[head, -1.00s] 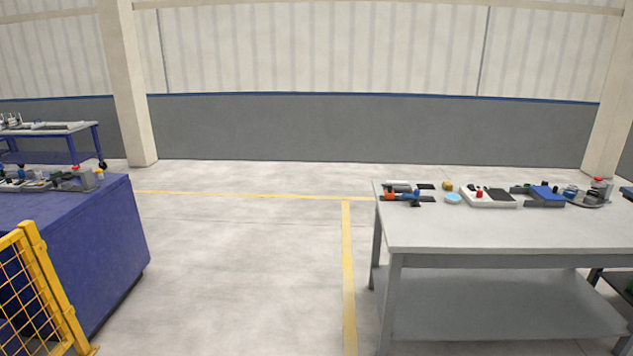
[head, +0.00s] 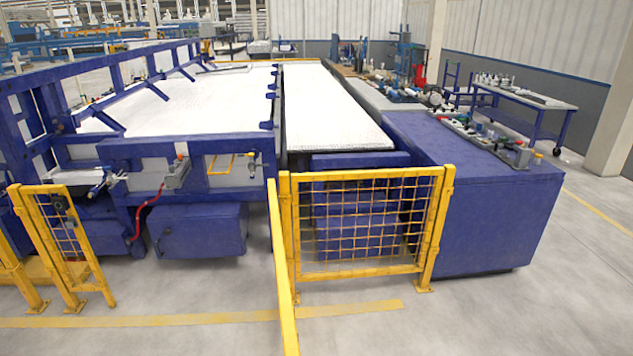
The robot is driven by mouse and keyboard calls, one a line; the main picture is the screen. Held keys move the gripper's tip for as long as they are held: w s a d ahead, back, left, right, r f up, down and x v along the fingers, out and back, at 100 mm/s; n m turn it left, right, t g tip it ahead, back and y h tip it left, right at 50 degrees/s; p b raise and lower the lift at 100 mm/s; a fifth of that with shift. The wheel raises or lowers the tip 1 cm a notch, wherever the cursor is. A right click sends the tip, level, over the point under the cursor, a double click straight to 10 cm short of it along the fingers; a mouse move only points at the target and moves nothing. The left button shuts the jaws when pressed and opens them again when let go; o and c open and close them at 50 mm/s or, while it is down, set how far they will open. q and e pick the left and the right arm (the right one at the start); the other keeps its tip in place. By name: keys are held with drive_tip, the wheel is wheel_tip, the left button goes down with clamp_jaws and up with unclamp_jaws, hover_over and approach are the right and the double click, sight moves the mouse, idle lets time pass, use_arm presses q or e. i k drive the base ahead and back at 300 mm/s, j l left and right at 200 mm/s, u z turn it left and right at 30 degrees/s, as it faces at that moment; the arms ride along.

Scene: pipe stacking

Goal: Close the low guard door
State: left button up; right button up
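The low guard door (head: 281,270) is a yellow frame seen almost edge-on. It stands open, reaching from the post of the fixed mesh panel toward me and out of the bottom of the head view. The fixed yellow mesh panel (head: 365,222) stands to its right. Another yellow mesh panel (head: 68,245) stands at the left. A wide gap lies between that left panel and the door's post. The door's latch or handle cannot be made out. Neither of my grippers is in view.
Behind the gap is a blue machine with a hanging red hose (head: 150,215) and a blue box (head: 200,230). A blue bench (head: 480,215) with parts stands at the right. A yellow floor line (head: 190,319) crosses in front. The floor before the gap is clear.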

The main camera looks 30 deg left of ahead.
sight(290, 334)
drive_tip(key=i+l+u, duration=0.2)
drive_tip(key=u, duration=0.25)
drive_tip(key=i+l+u, duration=0.1)
drive_tip(key=l+u, duration=0.2)
drive_tip(key=u, duration=0.15)
drive_tip(key=i+l+u, duration=0.1)
drive_tip(key=l+u, duration=0.25)
drive_tip(key=u, duration=0.15)
drive_tip(key=l+u, duration=0.45)
drive_tip(key=j, duration=0.1)
